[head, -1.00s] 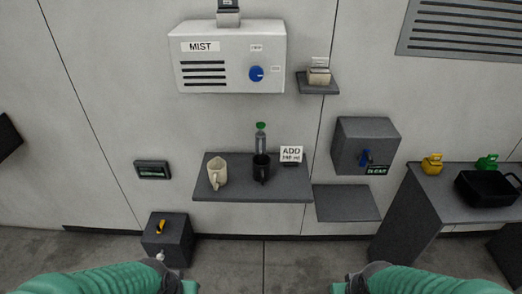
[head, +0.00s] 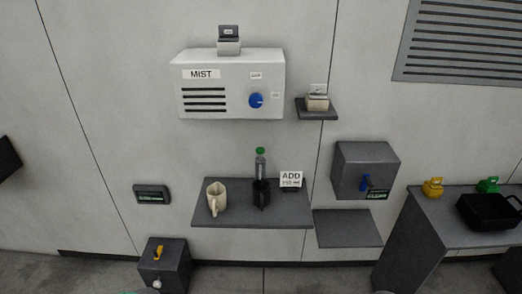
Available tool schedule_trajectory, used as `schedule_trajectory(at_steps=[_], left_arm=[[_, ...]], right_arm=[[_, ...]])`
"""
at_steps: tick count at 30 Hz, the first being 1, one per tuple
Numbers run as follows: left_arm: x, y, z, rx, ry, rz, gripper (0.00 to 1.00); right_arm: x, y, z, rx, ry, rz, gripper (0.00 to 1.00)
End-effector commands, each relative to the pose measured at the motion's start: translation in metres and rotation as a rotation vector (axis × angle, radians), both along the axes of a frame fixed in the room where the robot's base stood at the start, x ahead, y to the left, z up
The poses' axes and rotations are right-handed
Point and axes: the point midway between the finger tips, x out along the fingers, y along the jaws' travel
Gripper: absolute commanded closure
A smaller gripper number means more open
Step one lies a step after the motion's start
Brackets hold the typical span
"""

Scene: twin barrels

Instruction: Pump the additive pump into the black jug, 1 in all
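The black jug (head: 261,196) stands upright on a grey wall shelf (head: 240,218), right of a cream jug (head: 216,200). A slim bottle with a green top (head: 260,152), which looks like the additive pump, rises directly behind the black jug; its lower part is hidden. A sign (head: 291,179) reading ADD and an amount stands on the shelf to the right; the amount is too small to read surely. Neither of my grippers is in view; only slivers of my arms show at the bottom edge.
A white MIST box (head: 228,84) with a blue knob (head: 256,100) hangs above. A grey box (head: 365,165) with a blue lever is to the right. A side table (head: 450,205) holds a black tray (head: 487,211). A grey floor box (head: 165,265) has a yellow handle.

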Motion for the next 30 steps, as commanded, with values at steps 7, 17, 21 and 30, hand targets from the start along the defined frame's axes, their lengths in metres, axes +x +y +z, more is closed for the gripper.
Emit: schedule_trajectory(at_steps=[7,17,21,30], left_arm=[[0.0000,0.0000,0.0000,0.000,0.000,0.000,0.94],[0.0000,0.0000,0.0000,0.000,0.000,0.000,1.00],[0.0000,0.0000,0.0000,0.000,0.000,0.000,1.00],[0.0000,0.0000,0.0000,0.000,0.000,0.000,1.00]], right_arm=[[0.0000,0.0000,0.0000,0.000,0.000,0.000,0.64],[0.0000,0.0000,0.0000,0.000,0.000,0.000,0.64],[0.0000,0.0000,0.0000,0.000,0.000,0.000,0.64],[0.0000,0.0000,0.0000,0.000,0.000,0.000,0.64]])
